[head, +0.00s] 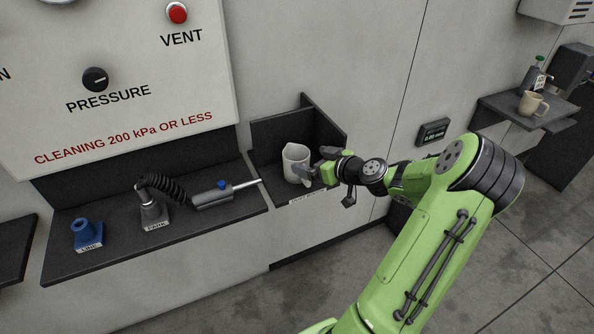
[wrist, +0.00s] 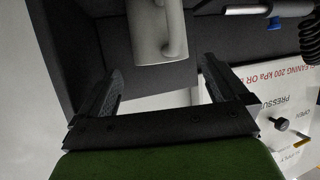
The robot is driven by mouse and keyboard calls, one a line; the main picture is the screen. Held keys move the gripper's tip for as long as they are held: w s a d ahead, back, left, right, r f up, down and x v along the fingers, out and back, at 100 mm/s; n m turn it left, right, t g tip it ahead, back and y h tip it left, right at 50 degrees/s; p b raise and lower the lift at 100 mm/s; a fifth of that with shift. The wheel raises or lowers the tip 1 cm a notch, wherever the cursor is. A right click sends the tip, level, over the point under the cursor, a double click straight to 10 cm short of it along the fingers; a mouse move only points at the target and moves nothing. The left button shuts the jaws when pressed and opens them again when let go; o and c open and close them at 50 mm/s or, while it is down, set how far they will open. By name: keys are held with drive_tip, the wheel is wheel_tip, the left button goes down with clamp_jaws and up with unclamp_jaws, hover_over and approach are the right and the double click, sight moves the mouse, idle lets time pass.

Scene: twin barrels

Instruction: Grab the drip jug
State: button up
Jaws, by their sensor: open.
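The drip jug (head: 295,162) is a pale grey-white jug standing upright in a dark open-fronted shelf bay on the wall. My gripper (head: 306,172) is at the jug's right side in the head view. In the wrist view its two fingers (wrist: 160,80) are spread apart, with nothing between them, and the jug is beyond the fingertips. The head view does not show clearly whether a finger touches the jug.
The dark bay (head: 325,130) has a back and right side wall close to my gripper. Left of it, a shelf holds a grey hose nozzle (head: 215,197), a grey PARK fitting (head: 154,212) and a blue LINE fitting (head: 87,236). A beige mug (head: 532,103) stands on a far-right shelf.

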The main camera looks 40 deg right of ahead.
sight(289, 154)
drive_tip(key=x, duration=0.6)
drive_tip(key=shift+s+f, duration=0.1)
drive_tip(key=shift+f, duration=0.05)
drive_tip(key=c, duration=1)
